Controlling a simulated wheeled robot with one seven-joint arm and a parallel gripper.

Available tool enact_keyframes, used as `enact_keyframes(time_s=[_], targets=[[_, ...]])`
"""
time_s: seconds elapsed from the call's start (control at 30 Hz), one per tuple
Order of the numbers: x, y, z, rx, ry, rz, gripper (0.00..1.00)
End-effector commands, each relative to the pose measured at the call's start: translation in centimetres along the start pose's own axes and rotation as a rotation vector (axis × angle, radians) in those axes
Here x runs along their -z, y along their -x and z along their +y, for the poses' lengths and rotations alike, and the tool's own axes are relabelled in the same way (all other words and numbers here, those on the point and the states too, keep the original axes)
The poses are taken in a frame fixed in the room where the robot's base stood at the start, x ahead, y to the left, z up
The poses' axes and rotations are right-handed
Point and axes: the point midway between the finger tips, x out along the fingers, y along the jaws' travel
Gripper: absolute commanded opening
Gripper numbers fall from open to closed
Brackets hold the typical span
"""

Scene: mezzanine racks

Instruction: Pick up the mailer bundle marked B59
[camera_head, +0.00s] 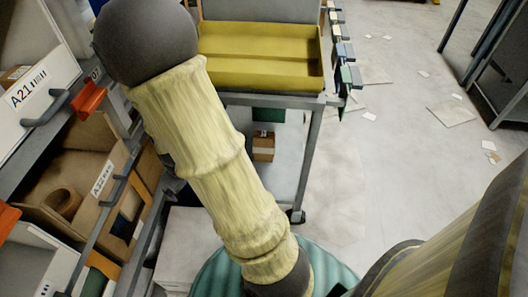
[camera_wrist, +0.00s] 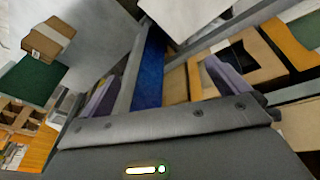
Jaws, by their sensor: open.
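My gripper (camera_wrist: 162,80) shows in the wrist view. Its two purplish fingers stand well apart, with a blue upright surface behind the gap and nothing held between them. In the head view my gripper is not visible; only my sleeved arm shows. I cannot make out a mailer bundle marked B59 in either view, and no B59 label is legible.
A rack at left has a bin labelled A21 (camera_head: 35,88) and cardboard bins (camera_head: 75,165). A yellow tray (camera_head: 262,82) sits on a wheeled cart. A small brown box (camera_head: 263,147) is beneath; it also shows in the wrist view (camera_wrist: 48,40). Open floor lies right, with scattered papers.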

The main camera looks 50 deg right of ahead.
Motion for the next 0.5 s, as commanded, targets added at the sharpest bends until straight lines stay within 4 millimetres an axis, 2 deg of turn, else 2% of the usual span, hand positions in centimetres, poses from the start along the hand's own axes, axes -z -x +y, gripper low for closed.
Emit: enact_keyframes(time_s=[0.03, 0.2, 0.5], targets=[[-0.1, -1.8, 0.6, -0.025, 0.029, -0.009, 1.00], [-0.3, -6.9, 3.4, -0.140, 0.149, -0.028, 1.00], [-3.1, -14.5, 9.6, -0.411, 0.448, -0.134, 1.00]])
